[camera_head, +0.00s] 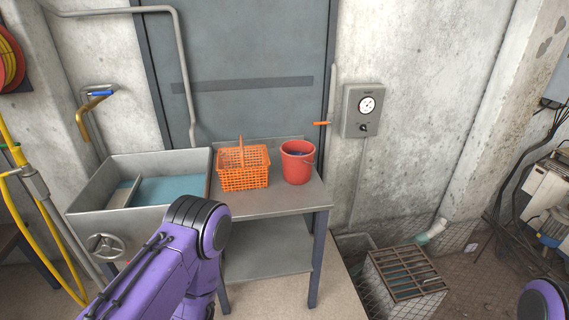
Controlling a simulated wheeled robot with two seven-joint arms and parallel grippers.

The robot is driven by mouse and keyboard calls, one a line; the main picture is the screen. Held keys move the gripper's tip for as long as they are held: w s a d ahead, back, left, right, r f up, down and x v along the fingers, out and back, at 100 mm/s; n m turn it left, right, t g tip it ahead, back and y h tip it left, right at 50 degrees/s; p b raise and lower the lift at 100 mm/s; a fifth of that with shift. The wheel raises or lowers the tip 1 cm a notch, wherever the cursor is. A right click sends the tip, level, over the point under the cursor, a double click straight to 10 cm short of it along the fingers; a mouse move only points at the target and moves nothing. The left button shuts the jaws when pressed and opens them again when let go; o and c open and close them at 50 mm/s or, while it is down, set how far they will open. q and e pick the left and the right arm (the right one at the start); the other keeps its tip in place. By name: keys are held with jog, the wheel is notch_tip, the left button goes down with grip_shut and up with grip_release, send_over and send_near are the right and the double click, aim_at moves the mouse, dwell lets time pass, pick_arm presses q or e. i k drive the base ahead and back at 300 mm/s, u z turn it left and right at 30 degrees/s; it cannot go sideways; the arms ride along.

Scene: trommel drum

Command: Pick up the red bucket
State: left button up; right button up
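The red bucket (297,163) stands upright on the right part of a grey metal table (268,200), with its handle at the rim. An orange basket (243,169) stands just left of it on the same table. My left arm comes in from the bottom left, in front of the sink, and its gripper is not visible. A small piece of my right arm shows at the bottom right corner, far from the bucket. No gripper touches the bucket.
A metal sink (88,200) with bluish water adjoins the table's left side. A gauge box (361,111) and an orange-handled lever (322,123) are on the wall behind. The table's front strip is clear.

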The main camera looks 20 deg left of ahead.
aim_at(297, 163)
jog(key=i, duration=0.8)
jog(key=u, duration=0.85)
jog(key=i, duration=0.4)
jog(key=u, duration=0.4)
